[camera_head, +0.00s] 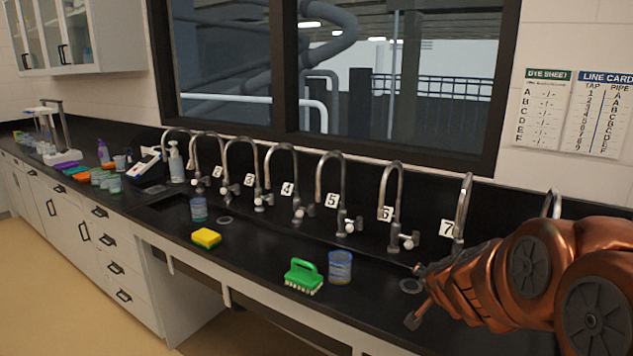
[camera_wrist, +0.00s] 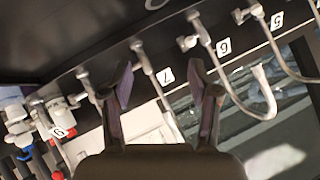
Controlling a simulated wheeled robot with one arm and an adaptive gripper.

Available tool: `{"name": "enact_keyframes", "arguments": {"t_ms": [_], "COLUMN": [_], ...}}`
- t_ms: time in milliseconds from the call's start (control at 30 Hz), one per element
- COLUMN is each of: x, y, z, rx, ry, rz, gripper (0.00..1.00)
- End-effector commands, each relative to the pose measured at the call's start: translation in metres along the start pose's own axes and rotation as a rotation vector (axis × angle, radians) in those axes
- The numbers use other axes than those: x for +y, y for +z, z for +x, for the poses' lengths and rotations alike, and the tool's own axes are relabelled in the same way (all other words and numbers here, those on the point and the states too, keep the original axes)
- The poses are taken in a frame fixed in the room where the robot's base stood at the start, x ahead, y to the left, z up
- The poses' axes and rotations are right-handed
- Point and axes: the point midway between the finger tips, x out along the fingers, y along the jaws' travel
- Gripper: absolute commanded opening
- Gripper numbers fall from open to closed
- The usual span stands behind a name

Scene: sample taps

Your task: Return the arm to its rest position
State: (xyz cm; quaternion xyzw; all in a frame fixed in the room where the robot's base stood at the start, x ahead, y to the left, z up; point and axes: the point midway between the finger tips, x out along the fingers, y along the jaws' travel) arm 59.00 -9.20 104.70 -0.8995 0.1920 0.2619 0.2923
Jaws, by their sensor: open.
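My copper-coloured arm (camera_head: 530,275) reaches in from the right of the head view, over the black counter. My gripper (camera_head: 416,295) points left at the counter's front part, right of a blue-banded clear cup (camera_head: 340,267). In the wrist view my gripper (camera_wrist: 161,80) has its two fingers spread apart with nothing between them. Behind the fingers in that view is the tap labelled 7 (camera_wrist: 150,65). The tap labelled 6 (camera_wrist: 207,40) shows to its right. The rest position itself is not marked in either view.
A row of numbered curved taps (camera_head: 330,185) lines the back of the counter. A green brush (camera_head: 303,276), a yellow sponge (camera_head: 206,238) and another cup (camera_head: 198,209) stand on the counter (camera_head: 260,262). Bottles and coloured items crowd its far left. A window is behind.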

Motion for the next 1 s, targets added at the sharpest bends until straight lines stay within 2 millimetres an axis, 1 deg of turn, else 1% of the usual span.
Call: {"name": "enact_keyframes", "arguments": {"t_ms": [33,67,100,167,200,267,300,367,400,467,500,567,600,667,700,800,900,1000], "x": [-0.014,-0.021,-0.029,-0.037,-0.04,-0.042,-0.04,-0.034,-0.028,-0.015,-0.004,0.015,0.029,0.052,0.067,0.102,0.129,0.145], "y": [0.016,0.026,0.042,0.066,0.082,0.105,0.119,0.142,0.155,0.174,0.187,0.202,0.211,0.223,0.228,0.236,0.238,0.238], "z": [-0.012,-0.019,-0.03,-0.047,-0.059,-0.078,-0.091,-0.111,-0.125,-0.146,-0.16,-0.182,-0.197,-0.218,-0.231,-0.261,-0.283,-0.297], "rx": [-0.057,-0.092,-0.145,-0.225,-0.28,-0.359,-0.411,-0.493,-0.543,-0.621,-0.675,-0.75,-0.8,-0.871,-0.914,-1.0,-1.061,-1.096], "ry": [-0.045,-0.069,-0.099,-0.135,-0.154,-0.176,-0.183,-0.186,-0.183,-0.17,-0.155,-0.124,-0.098,-0.051,-0.018,0.067,0.142,0.19], "rz": [-0.035,-0.058,-0.091,-0.141,-0.175,-0.228,-0.263,-0.317,-0.352,-0.407,-0.442,-0.494,-0.527,-0.574,-0.603,-0.662,-0.698,-0.718], "gripper": [0.61,0.61,0.61,0.61,0.61,0.61,0.61,0.61,0.61,0.61,0.61,0.61,0.61,0.61,0.61,0.61,0.61,0.61]}}
